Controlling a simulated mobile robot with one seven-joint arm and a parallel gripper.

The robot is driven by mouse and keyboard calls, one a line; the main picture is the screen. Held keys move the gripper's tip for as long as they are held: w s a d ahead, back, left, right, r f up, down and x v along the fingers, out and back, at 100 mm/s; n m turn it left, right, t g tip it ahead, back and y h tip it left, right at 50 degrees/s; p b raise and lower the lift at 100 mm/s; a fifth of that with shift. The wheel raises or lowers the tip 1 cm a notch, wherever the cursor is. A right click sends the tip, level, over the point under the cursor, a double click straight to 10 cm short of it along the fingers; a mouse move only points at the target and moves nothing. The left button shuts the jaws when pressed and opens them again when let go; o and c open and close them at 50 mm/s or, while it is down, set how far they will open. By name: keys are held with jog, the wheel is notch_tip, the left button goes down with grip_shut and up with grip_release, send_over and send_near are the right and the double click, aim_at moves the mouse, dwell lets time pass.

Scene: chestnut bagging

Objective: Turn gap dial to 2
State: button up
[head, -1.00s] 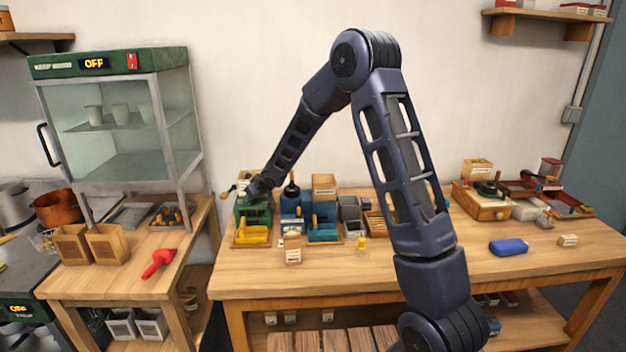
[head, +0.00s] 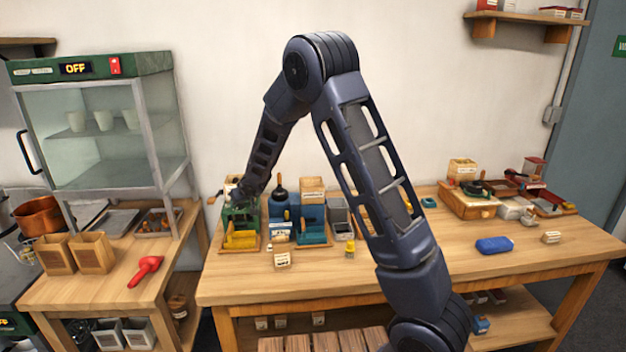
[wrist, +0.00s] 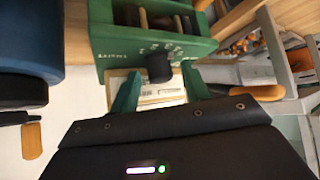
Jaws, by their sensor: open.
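The green machine (head: 240,217) stands at the left end of the long wooden table, with a yellow part at its front. In the wrist view its green front panel (wrist: 120,52) carries a black dial knob (wrist: 159,68) with pale marks around it; I cannot read which mark the knob points to. My gripper (wrist: 161,72) is open, its two green fingertips apart on either side of the knob's lower end. I cannot tell whether they touch it. In the head view my gripper (head: 237,196) is small and dark at the machine, partly covering it.
A blue machine (head: 312,222) stands close to the right of the green one. A small labelled box (head: 282,259) and a yellow-topped item (head: 350,249) sit in front. A glass warmer cabinet (head: 95,130) reading OFF stands left. The table's front middle is clear.

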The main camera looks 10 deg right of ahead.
jog(key=shift+s+a+m+t+h, duration=0.15)
jog(key=shift+m+t+h, duration=0.15)
jog(key=shift+m+h, duration=0.5)
jog(key=shift+a+m+t+h, duration=0.1)
jog(key=shift+m+t+h, duration=0.3)
jog(key=shift+m, duration=0.7)
jog(key=v, duration=1.1)
jog(key=s+d+r+m+g, duration=0.1)
jog(key=s+d+r, duration=0.1)
jog(key=d, duration=1)
jog(key=s+d+r+m+g+h, duration=0.1)
jog(key=d+r, duration=0.3)
jog(key=d, duration=0.8)
jog(key=shift+s+d+m+g, duration=0.4)
jog(key=shift+s+g, duration=0.2)
jog(key=shift+s, duration=0.05)
jog(key=w+a+f+m+g+h, duration=0.15)
jog(key=w+a, duration=0.25)
jog(key=a, duration=0.5)
jog(key=w+a+f+m+g, duration=0.1)
jog(key=w+a+m+g, duration=0.1)
jog(key=w+a, duration=0.5)
jog(key=w+a+f+m+g, duration=0.1)
jog(key=w+a+g, duration=0.1)
jog(key=a, duration=0.9)
notch_tip(320, 180, down, 10)
jog(key=shift+a+r, duration=0.1)
